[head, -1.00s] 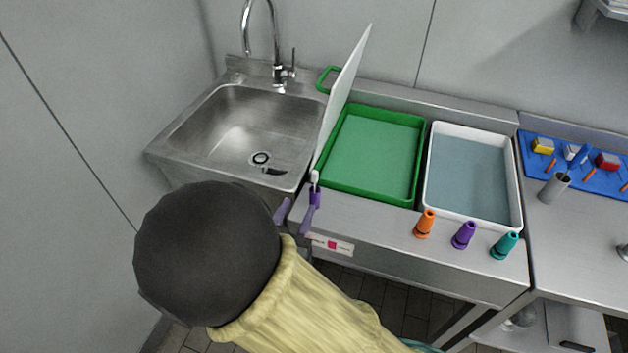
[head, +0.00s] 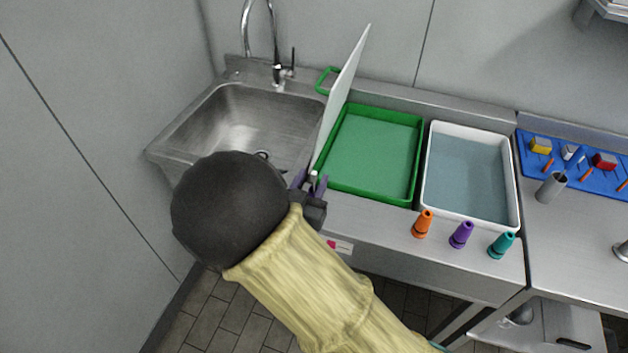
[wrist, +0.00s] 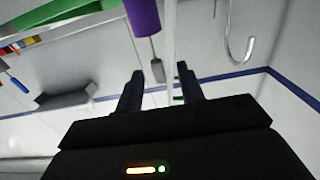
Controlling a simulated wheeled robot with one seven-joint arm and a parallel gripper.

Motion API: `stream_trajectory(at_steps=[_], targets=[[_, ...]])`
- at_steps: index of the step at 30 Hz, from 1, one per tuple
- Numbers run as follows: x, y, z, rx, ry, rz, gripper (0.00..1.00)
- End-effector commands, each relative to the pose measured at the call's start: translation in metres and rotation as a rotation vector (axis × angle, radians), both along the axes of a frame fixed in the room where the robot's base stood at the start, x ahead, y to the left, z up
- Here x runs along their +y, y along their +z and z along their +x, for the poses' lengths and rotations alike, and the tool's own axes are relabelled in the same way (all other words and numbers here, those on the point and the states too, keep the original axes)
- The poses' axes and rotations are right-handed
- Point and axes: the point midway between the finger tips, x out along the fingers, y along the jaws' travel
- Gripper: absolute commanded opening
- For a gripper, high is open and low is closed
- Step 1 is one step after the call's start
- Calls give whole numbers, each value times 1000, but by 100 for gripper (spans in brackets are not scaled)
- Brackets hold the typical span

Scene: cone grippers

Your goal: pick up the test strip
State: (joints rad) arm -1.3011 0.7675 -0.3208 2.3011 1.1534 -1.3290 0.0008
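A slim upright piece with a white tip (head: 313,176) stands at the front left of the counter, by the lower end of the white panel. I take it for the test strip, but it is too small to be sure. In the wrist view a grey tip (wrist: 157,68) hangs from a purple cylinder (wrist: 145,17), probably the same piece. My gripper (head: 310,182) is at this piece, with one finger on each side in the head view. Its fingers also show apart in the wrist view (wrist: 160,82). Contact with the piece cannot be told.
A white panel (head: 342,92) rises between the sink (head: 205,120) and the green tray (head: 421,150). A white tray (head: 517,190) is farther right. Orange (head: 423,224), purple (head: 461,235) and teal (head: 501,245) cones stand along the front edge. A blue board (head: 530,150) lies at the right.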

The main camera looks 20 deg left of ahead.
Motion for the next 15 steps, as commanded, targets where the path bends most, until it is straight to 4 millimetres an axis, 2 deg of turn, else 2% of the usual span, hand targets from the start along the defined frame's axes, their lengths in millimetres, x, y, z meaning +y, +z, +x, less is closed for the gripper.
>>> stream_trajectory(at_steps=[3, 7, 15], targets=[[-3, -2, 19, -1, -5, -2, 38], [-4, -2, 35, -1, -4, -1, 38], [-4, -3, 38, 0, -1, 0, 38]])
